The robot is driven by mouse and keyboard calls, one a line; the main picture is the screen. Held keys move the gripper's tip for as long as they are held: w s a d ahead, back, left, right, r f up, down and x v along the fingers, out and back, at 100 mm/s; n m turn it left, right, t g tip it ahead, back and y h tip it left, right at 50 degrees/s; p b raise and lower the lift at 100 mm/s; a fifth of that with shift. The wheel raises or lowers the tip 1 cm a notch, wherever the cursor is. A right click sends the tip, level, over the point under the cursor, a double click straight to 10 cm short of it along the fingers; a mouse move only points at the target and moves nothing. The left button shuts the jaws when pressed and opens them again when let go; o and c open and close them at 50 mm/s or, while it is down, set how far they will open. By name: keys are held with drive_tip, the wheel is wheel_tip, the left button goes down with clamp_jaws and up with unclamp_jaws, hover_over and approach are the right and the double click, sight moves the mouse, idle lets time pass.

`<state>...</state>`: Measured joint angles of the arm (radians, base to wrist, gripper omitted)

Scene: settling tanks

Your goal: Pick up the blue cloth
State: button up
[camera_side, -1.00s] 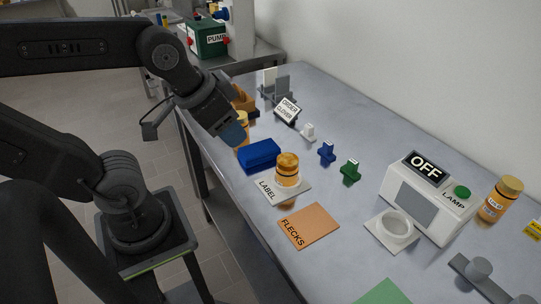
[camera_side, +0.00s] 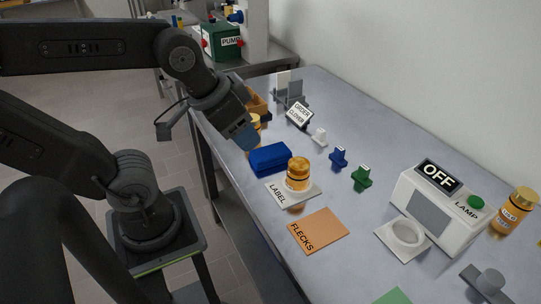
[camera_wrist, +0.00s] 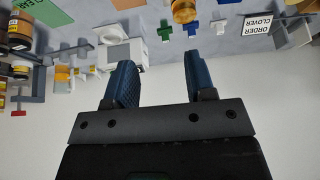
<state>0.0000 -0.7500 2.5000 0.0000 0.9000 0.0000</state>
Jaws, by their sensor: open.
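The blue cloth (camera_side: 269,158) is a folded, block-like bundle lying flat on the grey bench near its left edge in the side view. The cloth lies free of the fingers.
An amber jar (camera_side: 298,174) stands on the white LABEL card (camera_side: 312,193) beside the cloth. Another jar, partly hidden, stands behind the gripper. Blue (camera_side: 339,157) and green (camera_side: 362,176) pegs, the ORDER CLOVER sign (camera_side: 299,115) and the LAMP box (camera_side: 437,207) stand further right.

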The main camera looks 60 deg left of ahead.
drive_tip(key=o, duration=0.9)
drive_tip(key=g, duration=0.6)
hover_over(270, 152)
wheel_tip(270, 152, down, 10)
drive_tip(key=shift+m, duration=0.3)
drive_tip(key=f, duration=0.8)
drive_tip(key=shift+w+a, duration=0.1)
drive_tip(key=shift+w, duration=0.1)
drive_tip(key=shift+s+f, duration=0.15)
drive_tip(key=shift+f, duration=3)
